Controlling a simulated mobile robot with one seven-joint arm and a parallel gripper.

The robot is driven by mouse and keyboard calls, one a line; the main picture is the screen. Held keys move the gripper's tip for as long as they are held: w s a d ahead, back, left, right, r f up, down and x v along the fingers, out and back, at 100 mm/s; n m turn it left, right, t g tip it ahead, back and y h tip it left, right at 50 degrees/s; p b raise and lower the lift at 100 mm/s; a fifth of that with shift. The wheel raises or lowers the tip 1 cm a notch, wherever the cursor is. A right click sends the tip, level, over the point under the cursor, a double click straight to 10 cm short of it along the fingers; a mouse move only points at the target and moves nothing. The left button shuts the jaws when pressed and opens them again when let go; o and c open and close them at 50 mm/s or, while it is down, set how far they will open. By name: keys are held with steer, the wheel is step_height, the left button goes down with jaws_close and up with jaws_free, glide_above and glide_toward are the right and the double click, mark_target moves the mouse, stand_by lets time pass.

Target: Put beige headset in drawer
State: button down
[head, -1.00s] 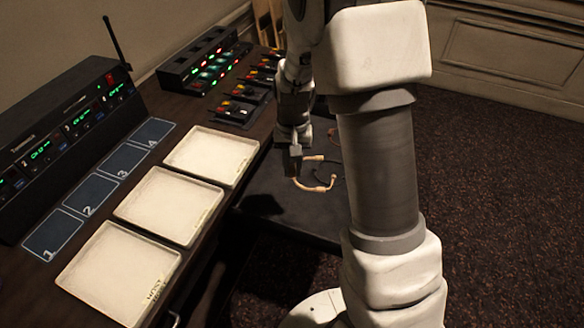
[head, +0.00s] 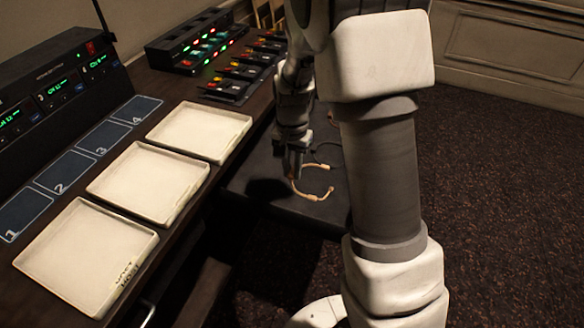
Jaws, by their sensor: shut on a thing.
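The beige headset (head: 318,196) is a thin curved band at the dark drawer (head: 285,208), which is pulled out below the desk. My gripper (head: 294,176) points down over the drawer and is shut on the left side of the headset. I cannot tell whether the headset touches the drawer's floor. Another small tan piece (head: 332,118) and a dark thin cable or band show behind, partly hidden by my arm. My arm also hides the drawer's right part.
On the desk stand three white trays (head: 148,182) in a row, beside numbered pads (head: 67,173). A black receiver rack (head: 60,88) with an antenna is at left. A lit charger (head: 197,42) and several small packs (head: 243,71) lie at the back. Carpet at right is clear.

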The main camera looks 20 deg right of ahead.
steer(key=b, duration=0.3)
glide_above(292, 197)
step_height(292, 197, down, 4)
steer(key=shift+f, duration=0.25)
steer(key=shift+f+b, duration=0.7)
steer(key=shift+f, duration=0.3)
steer(key=shift+f, duration=0.65)
stand_by(0.8)
stand_by(0.4)
steer(key=shift+c, duration=1.5)
jaws_free()
steer(key=shift+r, duration=0.15)
steer(key=shift+r+p, duration=2.8)
steer(key=shift+r, duration=0.55)
